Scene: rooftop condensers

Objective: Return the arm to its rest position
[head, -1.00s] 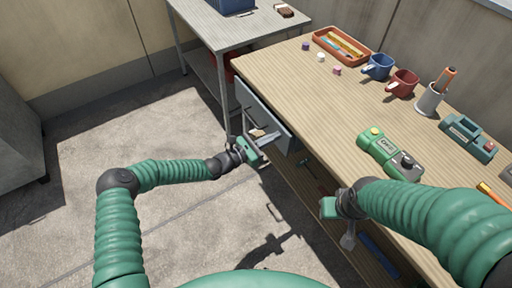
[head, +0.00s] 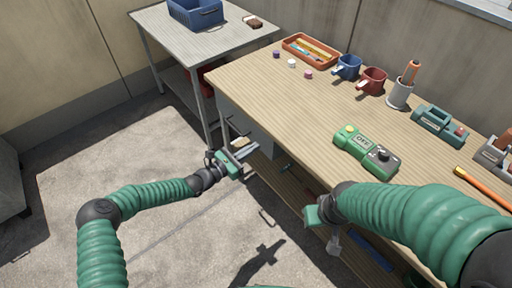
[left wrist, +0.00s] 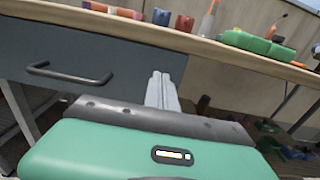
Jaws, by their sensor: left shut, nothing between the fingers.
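My left arm comes in from the left in the head view, bent at a dark elbow joint. Its left gripper (head: 243,154) is in front of the wooden workbench, below the top's edge, by the grey drawer front (head: 258,132). In the left wrist view the pale fingers (left wrist: 163,92) lie together with nothing between them, pointing toward the drawer front (left wrist: 60,92) and right of its dark handle (left wrist: 68,74).
The workbench top (head: 290,110) holds a green device (head: 365,150), mugs (head: 372,80), a cup with a tool (head: 400,94), and an orange tray (head: 310,48). A side table (head: 180,40) carries a blue bin (head: 195,12). Floor at left (head: 90,150) is clear.

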